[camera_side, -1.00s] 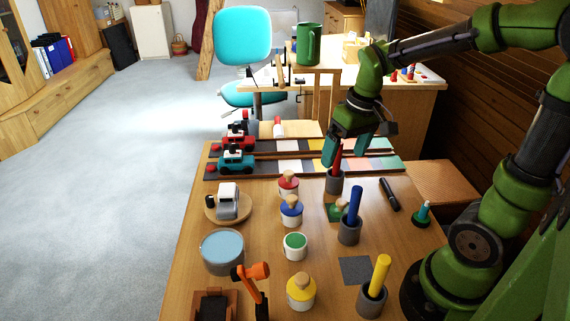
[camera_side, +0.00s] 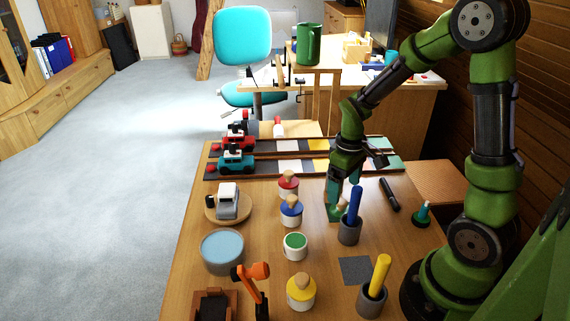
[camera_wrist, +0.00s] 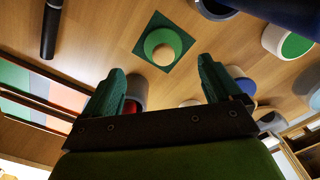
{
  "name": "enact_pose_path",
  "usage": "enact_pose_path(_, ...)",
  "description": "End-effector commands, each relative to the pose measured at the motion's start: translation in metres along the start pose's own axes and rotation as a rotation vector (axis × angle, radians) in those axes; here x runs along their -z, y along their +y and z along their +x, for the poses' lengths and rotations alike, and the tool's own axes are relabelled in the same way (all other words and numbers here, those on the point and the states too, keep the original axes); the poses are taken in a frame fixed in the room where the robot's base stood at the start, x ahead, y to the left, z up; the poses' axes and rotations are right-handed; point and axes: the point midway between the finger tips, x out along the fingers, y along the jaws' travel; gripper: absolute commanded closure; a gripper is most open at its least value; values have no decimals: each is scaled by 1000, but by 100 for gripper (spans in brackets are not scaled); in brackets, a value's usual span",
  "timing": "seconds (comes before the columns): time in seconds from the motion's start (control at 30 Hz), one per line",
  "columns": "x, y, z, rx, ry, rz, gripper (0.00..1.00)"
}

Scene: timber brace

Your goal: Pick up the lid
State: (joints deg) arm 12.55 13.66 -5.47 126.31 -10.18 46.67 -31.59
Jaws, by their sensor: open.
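The green lid (camera_wrist: 152,40), round with a pale wooden knob, lies on a dark green square mat (camera_wrist: 163,65) in the wrist view. My gripper (camera_wrist: 160,75) is open and empty, its two green fingers apart. The lid is beyond the fingertips, roughly centred between them, and they do not touch it. In the side view my gripper (camera_side: 343,196) points down over the lid's spot and mostly hides it. The jar with green paint (camera_side: 295,245) stands lidless to the left and nearer the camera.
A grey cup with a blue stick (camera_side: 350,230) stands close to my gripper; another cup (camera_wrist: 137,88) is by the left finger. Jars with blue (camera_side: 291,210), red (camera_side: 288,185) and yellow (camera_side: 301,291) lids stand leftward. A black marker (camera_side: 389,194) lies right.

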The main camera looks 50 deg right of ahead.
Motion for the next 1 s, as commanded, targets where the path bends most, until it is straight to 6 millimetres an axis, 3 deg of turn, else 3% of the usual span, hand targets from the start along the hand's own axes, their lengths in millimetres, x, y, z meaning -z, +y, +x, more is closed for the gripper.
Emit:
enact_pose_path(0.17,-1,-2,13,1,-4,-1,9)
enact_pose_path(0.43,-2,-5,51,1,-3,1,9)
enact_pose_path(0.73,-2,-5,56,0,1,1,9)
enact_pose_path(1.0,-2,-5,56,0,0,0,48)
